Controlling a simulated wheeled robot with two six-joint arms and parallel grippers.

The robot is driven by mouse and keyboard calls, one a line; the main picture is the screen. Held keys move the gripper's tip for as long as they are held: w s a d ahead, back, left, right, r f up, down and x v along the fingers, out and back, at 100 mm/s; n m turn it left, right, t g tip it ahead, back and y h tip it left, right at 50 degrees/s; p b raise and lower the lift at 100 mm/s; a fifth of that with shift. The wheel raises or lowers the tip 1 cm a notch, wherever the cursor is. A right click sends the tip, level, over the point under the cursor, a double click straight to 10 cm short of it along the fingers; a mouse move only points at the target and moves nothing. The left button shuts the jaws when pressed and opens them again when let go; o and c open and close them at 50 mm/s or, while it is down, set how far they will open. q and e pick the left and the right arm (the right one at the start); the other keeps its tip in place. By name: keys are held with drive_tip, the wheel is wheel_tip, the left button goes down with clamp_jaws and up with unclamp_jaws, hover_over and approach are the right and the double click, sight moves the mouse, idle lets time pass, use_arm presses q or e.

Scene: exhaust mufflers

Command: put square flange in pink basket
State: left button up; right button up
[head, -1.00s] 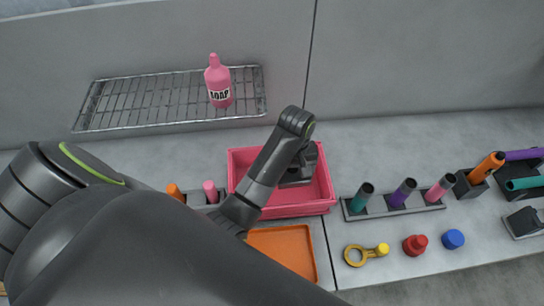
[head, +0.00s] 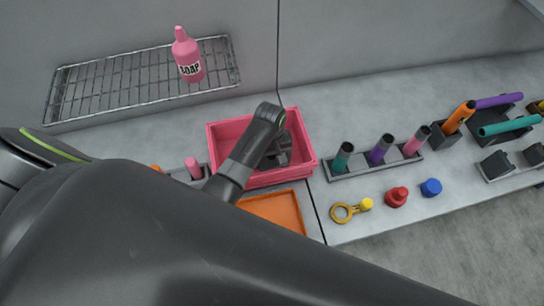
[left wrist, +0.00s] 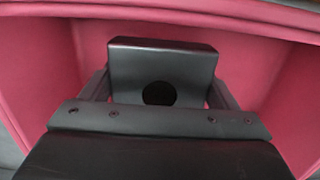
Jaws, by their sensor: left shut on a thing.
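The pink basket (head: 298,123) stands on the grey counter near the middle of the head view. My left gripper (head: 280,152) reaches down into it. In the left wrist view, my left gripper (left wrist: 158,98) is shut on the square flange (left wrist: 160,60), a dark square block with a round hole. The basket's pink walls (left wrist: 38,60) surround the flange there. Whether the flange touches the basket floor cannot be told. My right gripper is not in view.
An orange tray (head: 285,212) lies in front of the basket. A rack (head: 375,164) with teal, purple and pink cylinders is close on the right. A wire shelf (head: 100,92) with a soap bottle (head: 187,57) is behind left. Small parts lie at front right.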

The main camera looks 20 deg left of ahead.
use_arm(q)
drive_tip(key=shift+f, duration=0.15)
drive_tip(key=shift+f, duration=0.4)
